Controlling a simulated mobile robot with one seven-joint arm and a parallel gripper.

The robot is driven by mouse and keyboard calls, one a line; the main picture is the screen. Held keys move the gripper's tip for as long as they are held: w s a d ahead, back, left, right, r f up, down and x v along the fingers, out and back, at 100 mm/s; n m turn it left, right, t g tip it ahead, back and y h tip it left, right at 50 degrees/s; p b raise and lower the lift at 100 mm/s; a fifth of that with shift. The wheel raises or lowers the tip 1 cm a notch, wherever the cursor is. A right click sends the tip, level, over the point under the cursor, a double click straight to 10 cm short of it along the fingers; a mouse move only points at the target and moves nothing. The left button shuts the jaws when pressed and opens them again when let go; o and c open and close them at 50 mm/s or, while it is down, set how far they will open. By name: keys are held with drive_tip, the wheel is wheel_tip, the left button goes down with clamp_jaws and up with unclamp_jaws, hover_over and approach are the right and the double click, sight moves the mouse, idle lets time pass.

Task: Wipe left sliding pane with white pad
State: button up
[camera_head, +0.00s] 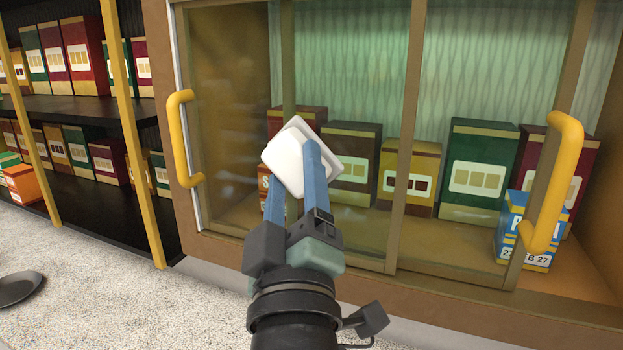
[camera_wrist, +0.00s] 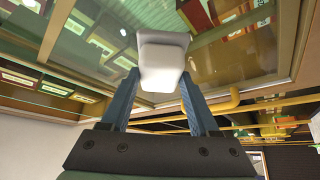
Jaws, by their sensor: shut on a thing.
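My gripper (camera_head: 294,175) is shut on the white pad (camera_head: 287,157), held between its two blue fingers. In the wrist view the pad (camera_wrist: 163,62) sits between the fingertips, in front of the glass. The left sliding pane (camera_head: 228,110) has a brown frame and a yellow handle (camera_head: 182,137) on its left side. The pad is in front of the glass, near the pane's middle; I cannot tell whether it touches. The glass shows hazy pale smudges left of the pad. My gripper and the pad hide part of the pane and an orange-red box behind it.
Boxes (camera_head: 407,178) stand inside the cabinet behind the panes. A second yellow handle (camera_head: 552,183) sticks out at the right, by a blue box (camera_head: 523,229). Shelves of boxes (camera_head: 75,55) with yellow posts are at the left. A dark round dish (camera_head: 18,287) lies on the speckled surface at lower left.

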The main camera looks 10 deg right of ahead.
drive_tip(key=shift+w+a+b, duration=0.2)
drive_tip(key=shift+w+a, duration=0.55)
drive_tip(key=shift+a, duration=0.25)
drive_tip(key=shift+w+a+b, duration=0.25)
drive_tip(key=shift+w+a, duration=0.5)
drive_tip(key=shift+a, duration=0.3)
drive_tip(key=shift+w+a+b, duration=0.2)
drive_tip(key=shift+w+a, duration=0.55)
drive_tip(key=shift+a, duration=0.25)
drive_tip(key=s+a, duration=0.3)
drive_tip(key=s, duration=0.2)
drive_tip(key=shift+a+b, duration=0.25)
drive_tip(key=shift+b, duration=0.05)
drive_tip(key=shift+s+a, duration=0.9)
drive_tip(key=shift+s, duration=0.25)
